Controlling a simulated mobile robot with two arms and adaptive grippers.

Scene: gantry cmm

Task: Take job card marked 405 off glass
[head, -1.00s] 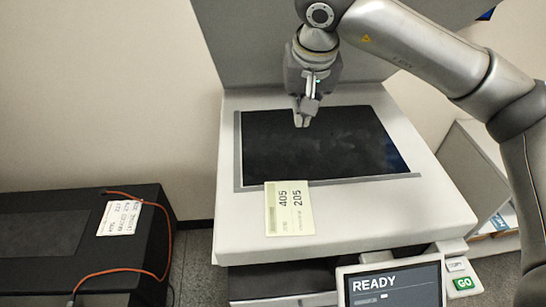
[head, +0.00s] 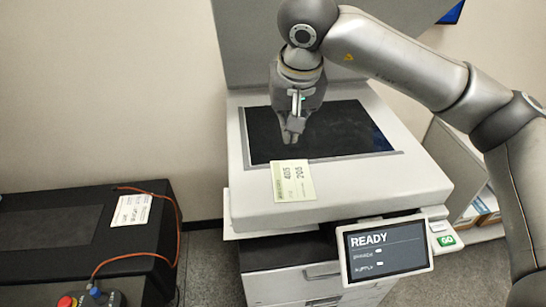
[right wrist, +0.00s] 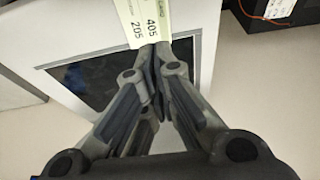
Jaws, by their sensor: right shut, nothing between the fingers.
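The job card (head: 293,181) is pale yellow-green and printed 405 and 205. It lies at the front edge of the dark glass (head: 325,128), partly over the frame and partly on the white front rim. In the right wrist view the card (right wrist: 150,22) shows just beyond my fingertips, and I cannot tell there whether they touch it. My right gripper (head: 291,138) is shut and empty, pointing down over the front left part of the glass, behind the card in the head view. My left gripper is not in view.
The white machine has a raised lid (head: 340,55) behind the glass. A READY screen (head: 386,250) and green GO key (head: 446,241) stand at its front right. At left, a black bench (head: 60,238) carries a white label (head: 132,210), an orange cable and a control box with a red button (head: 66,301).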

